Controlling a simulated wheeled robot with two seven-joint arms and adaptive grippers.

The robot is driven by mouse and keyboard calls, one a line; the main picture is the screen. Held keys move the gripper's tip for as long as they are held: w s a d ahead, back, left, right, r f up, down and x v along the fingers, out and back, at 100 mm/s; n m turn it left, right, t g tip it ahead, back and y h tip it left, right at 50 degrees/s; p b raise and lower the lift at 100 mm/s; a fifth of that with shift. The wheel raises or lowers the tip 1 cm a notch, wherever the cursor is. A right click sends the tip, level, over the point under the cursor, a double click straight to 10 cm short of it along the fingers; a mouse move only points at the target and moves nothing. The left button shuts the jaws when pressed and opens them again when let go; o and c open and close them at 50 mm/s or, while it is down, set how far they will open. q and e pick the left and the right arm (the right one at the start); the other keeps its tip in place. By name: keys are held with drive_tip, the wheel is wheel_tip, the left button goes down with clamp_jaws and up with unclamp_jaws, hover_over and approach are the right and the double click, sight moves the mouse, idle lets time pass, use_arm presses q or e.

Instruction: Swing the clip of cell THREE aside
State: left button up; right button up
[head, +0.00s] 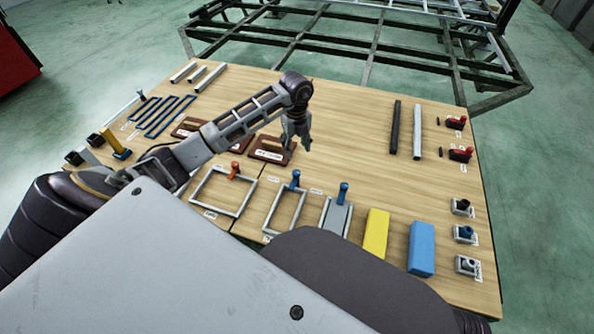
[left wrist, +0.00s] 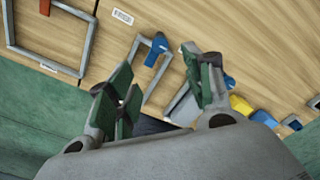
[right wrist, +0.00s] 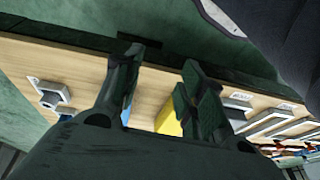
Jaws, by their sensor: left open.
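Three grey frames lie in a row along the table's front: a left one (head: 194,196) with an orange clip (head: 234,171), a middle one (head: 265,217) with a blue clip (head: 295,180), and a right one (head: 323,214) holding a grey panel, with another blue clip (head: 343,192). I cannot read which is cell THREE. My left gripper (head: 297,146) is open and empty, above the table beyond the middle frame. In the left wrist view, the middle frame's clip (left wrist: 156,50) shows between its fingers. My right gripper (right wrist: 163,70) is open and empty near the table's front; the head view does not show it.
A yellow block (head: 376,233) and a blue block (head: 421,249) stand right of the frames. Brown handled pieces (head: 267,152) lie close under my left gripper. Small fixtures (head: 465,233) line the right edge. A metal chassis (head: 370,40) stands behind.

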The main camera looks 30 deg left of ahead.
use_arm(q)
drive_tip(key=f, duration=0.2)
drive_tip(key=b, duration=0.2)
hover_over(296, 172)
wheel_tip(296, 172, down, 5)
wheel_tip(296, 172, down, 5)
drive_tip(key=shift+f+b, duration=0.15)
drive_tip(key=shift+b, duration=0.65)
drive_tip(key=shift+f, duration=0.75)
use_arm(e)
drive_tip(key=shift+w+a+f+t+y, duration=0.2)
drive_tip(key=shift+a+f+t+y, duration=0.1)
drive_tip(key=shift+a+f, duration=0.25)
drive_tip(key=shift+w+a+f+t+y, duration=0.2)
drive_tip(key=shift+a+f+t, duration=0.15)
drive_tip(key=shift+f, duration=0.3)
use_arm(q)
drive_tip(key=c, duration=1.1)
drive_tip(key=shift+o, duration=0.2)
